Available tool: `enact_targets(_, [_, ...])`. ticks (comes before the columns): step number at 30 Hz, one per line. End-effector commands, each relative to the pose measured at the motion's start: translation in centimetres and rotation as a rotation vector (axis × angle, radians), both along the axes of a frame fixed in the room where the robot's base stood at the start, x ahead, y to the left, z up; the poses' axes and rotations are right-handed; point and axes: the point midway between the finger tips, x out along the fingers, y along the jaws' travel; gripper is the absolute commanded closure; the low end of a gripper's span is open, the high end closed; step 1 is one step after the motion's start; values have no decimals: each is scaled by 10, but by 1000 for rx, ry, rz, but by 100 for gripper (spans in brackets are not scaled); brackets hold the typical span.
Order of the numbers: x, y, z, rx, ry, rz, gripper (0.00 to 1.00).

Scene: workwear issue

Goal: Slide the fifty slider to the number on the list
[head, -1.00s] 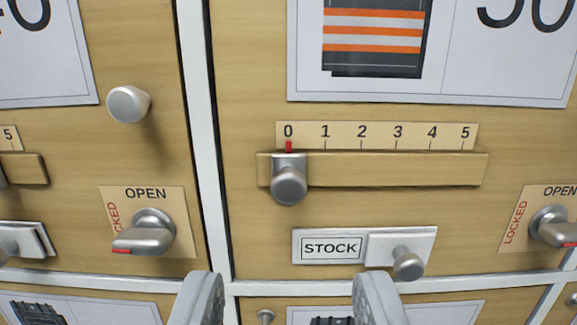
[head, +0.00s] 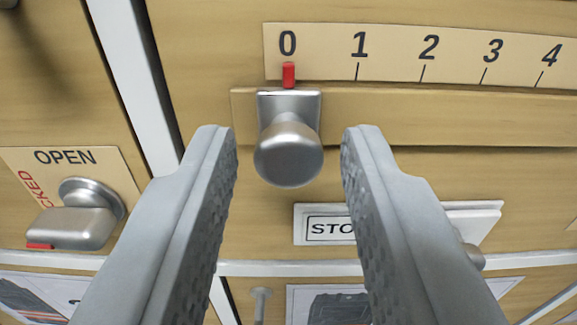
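The fifty slider (head: 289,153) is a round silver knob on a square plate, with a red pointer (head: 289,75) above it. The pointer stands at 0 on the number scale (head: 395,50), of which 0 to 4 show. The slider sits at the left part of a wooden rail (head: 440,117). My gripper (head: 288,140) is open, with one finger on each side of the knob and a gap on both sides. It does not touch the knob as far as I can see. The list is not in view.
Below the rail is a STOCK plate (head: 325,229) with a knob (head: 472,256), partly hidden by my right finger. At left is a turn handle (head: 75,215) on an OPEN/LOCKED plate. A white frame strip (head: 135,75) runs left of the slider. The rail right of the slider is clear.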

Motion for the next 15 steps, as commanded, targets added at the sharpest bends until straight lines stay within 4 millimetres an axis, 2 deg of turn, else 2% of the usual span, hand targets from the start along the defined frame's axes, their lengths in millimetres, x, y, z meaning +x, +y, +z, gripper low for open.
enact_targets(1, [0, 0, 0, 0, 0, 0, 78])
enact_targets(4, [0, 0, 0, 0, 0, 0, 98])
enact_targets(5, [0, 0, 0, 0, 0, 0, 100])
enact_targets(11, [0, -3, 0, -1, 0, -1, 100])
enact_targets(15, [0, -17, 0, 0, 0, -2, 100])
